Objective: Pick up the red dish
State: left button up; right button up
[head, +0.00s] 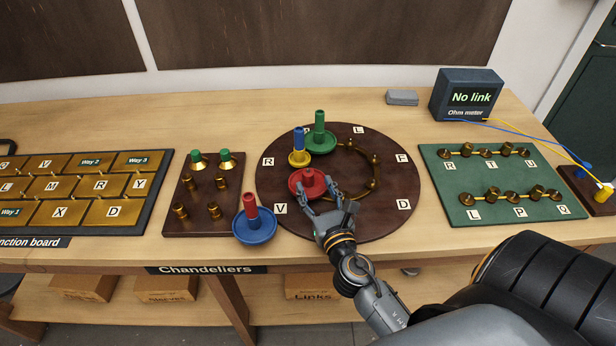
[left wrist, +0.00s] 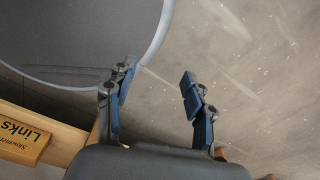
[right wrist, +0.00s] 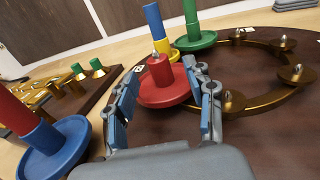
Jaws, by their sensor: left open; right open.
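The red dish (head: 307,183) sits on the round dark board (head: 392,218) near its front left, with a short red stem on it. My right gripper (head: 320,197) is open right beside the dish. In the right wrist view the red dish (right wrist: 165,88) stands just beyond and between the open fingers (right wrist: 166,100); I cannot tell whether they touch it. My left gripper (left wrist: 158,90) is open and empty, above the floor, and does not show in the head view.
A yellow dish with a blue candle (head: 299,146) and a green dish (head: 320,137) stand behind the red one. A blue dish with a red candle (head: 253,224) stands left of the board. A green terminal board (head: 480,180) and an ohm meter (head: 466,95) are at the right.

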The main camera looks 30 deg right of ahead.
aim_at(310, 177)
jog(key=p+x, duration=0.1)
jog(key=x, duration=0.3)
jog(key=shift+w+r, duration=0.2)
jog(key=shift+w, duration=0.05)
jog(key=shift+w+f, duration=0.1)
jog(key=shift+w, duration=0.35)
jog(key=shift+s, duration=0.1)
grip_shut()
pick_arm(q)
jog(key=shift+w+r, duration=0.65)
jog(key=shift+r, duration=0.15)
jog(key=shift+r+p, duration=0.1)
jog(key=shift+p, duration=0.2)
